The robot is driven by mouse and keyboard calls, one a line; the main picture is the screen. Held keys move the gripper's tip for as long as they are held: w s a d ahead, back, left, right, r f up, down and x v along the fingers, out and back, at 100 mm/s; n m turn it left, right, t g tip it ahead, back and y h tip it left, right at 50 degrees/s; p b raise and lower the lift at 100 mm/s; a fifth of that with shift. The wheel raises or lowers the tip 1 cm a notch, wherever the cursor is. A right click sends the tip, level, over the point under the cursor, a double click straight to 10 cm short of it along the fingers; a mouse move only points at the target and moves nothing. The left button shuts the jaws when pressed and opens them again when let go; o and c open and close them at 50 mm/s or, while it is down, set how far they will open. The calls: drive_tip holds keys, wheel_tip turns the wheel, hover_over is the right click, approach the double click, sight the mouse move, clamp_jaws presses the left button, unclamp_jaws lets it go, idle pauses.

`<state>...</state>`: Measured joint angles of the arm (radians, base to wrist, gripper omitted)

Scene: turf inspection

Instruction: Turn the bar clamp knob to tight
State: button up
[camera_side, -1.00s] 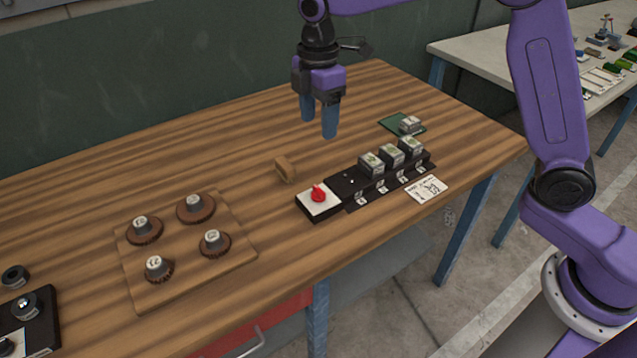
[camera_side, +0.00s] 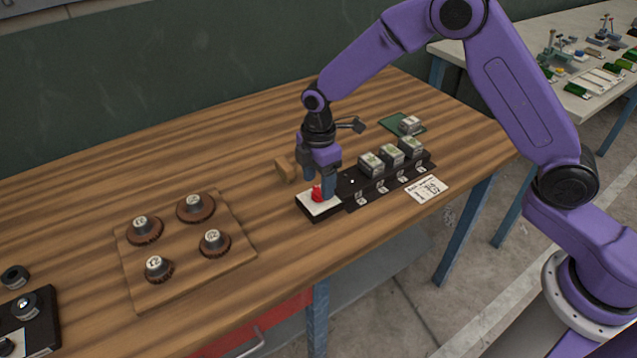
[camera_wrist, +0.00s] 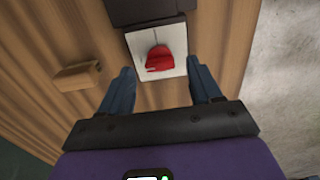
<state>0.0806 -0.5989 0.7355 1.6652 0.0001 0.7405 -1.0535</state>
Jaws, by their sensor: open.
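The red knob (camera_side: 317,194) sits on a white plate (camera_side: 311,208) on a dark base at the near end of the black rack. In the wrist view the red knob (camera_wrist: 159,59) shows on its white plate (camera_wrist: 145,73), ahead of and between my fingers. My gripper (camera_side: 318,180) is open, pointing down just above the knob. In the wrist view my gripper (camera_wrist: 165,85) has one blue finger on each side, apart from the knob. The side view partly hides the knob behind a finger, and I cannot tell whether they touch there.
A black rack (camera_side: 349,188) with several grey blocks adjoins the knob base. A wooden block (camera_side: 284,170) lies left of my gripper; it also shows in the wrist view (camera_wrist: 77,76). A board (camera_side: 183,262) with several knobbed discs lies further left. A paper card (camera_side: 427,190) lies near the edge.

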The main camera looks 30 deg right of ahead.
drive_tip(key=shift+f, duration=0.75)
drive_tip(key=c, duration=1.1)
drive_tip(key=shift+o, duration=0.2)
